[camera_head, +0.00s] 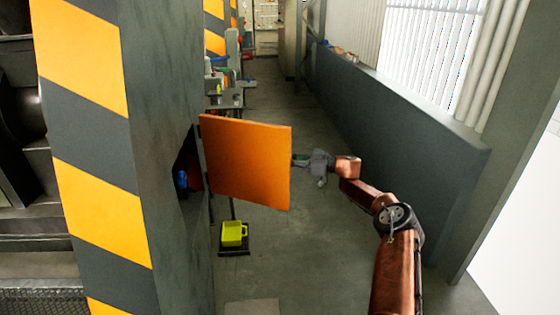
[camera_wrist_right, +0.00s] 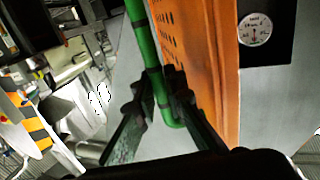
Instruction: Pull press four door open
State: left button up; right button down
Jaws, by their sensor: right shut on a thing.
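The orange door (camera_head: 245,160) stands swung out from the grey striped housing (camera_head: 165,130), hinged at its left side, with a dark opening behind it. My right gripper (camera_head: 302,160) is at the door's free right edge, its arm stretched out from the lower right. In the right wrist view the orange door (camera_wrist_right: 205,60) stands upright with a green bar handle (camera_wrist_right: 143,40) along it. There my right gripper (camera_wrist_right: 163,92) has its dark fingers closed around the lower part of the handle. My left gripper is in neither view.
A yellow-green canister (camera_head: 233,232) stands on a black tray on the floor, below the door. A low dark wall (camera_head: 400,135) runs along the right. The aisle floor (camera_head: 290,240) between is clear. A round gauge (camera_wrist_right: 256,29) shows beside the door.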

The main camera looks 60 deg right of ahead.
jog(key=shift+f, duration=0.1)
jog(key=c, duration=2)
grip_release()
jog(key=shift+v, duration=6)
